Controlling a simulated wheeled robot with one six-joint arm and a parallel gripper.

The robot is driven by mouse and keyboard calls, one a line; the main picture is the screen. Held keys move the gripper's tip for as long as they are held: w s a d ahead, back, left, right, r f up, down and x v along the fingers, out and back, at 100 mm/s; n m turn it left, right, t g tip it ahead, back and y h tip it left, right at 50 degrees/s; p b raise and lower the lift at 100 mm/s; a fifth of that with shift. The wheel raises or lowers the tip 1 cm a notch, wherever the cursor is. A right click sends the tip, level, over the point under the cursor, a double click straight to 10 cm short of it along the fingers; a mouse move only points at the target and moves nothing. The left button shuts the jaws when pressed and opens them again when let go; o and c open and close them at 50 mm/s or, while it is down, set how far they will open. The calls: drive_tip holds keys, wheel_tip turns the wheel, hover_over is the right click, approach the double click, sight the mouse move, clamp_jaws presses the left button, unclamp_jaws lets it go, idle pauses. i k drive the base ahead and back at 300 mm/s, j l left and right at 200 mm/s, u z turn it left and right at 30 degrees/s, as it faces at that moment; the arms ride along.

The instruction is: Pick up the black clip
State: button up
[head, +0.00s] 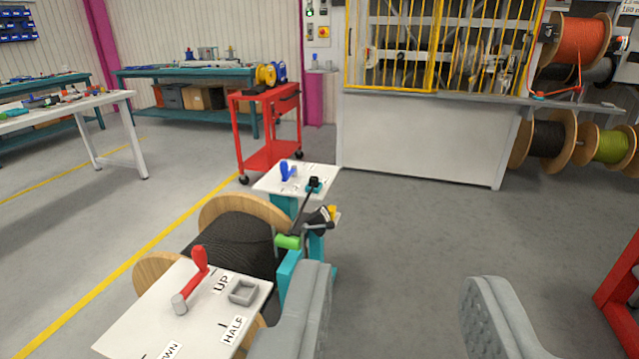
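No black clip stands out clearly. A small black piece (314,184) is on the small white plate (318,174) beyond the cable reel, at the top of a dark slanted bar. More dark parts (327,224) sit lower on the same stand, by a green cylinder (288,242). I cannot tell which of these, if any, is the clip. My gripper (398,278) is open and empty, its two grey fingers wide apart at the bottom of the view. It is nearer than the stand, to its lower right, and touches nothing visible.
The reel of black cable (235,242) stands left of the stand. A white panel (160,322) with a red-handled lever (197,272) is in front. A red cart (268,158) and a white counter (425,140) stand behind. The grey floor (420,225) is clear.

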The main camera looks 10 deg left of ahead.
sight(314, 181)
drive_tip(key=i+l+u, duration=0.25)
drive_tip(key=i+l, duration=0.25)
drive_tip(key=l, duration=0.2)
drive_tip(key=i+l+u, duration=0.15)
drive_tip(key=l, duration=0.25)
drive_tip(key=i+l+u, duration=0.1)
drive_tip(key=i+l, duration=0.2)
drive_tip(key=i+u, duration=0.15)
drive_tip(key=i, duration=0.25)
drive_tip(key=i+l+u, duration=0.1)
drive_tip(key=i, duration=0.3)
drive_tip(key=i+l+u, duration=0.15)
drive_tip(key=i, duration=0.45)
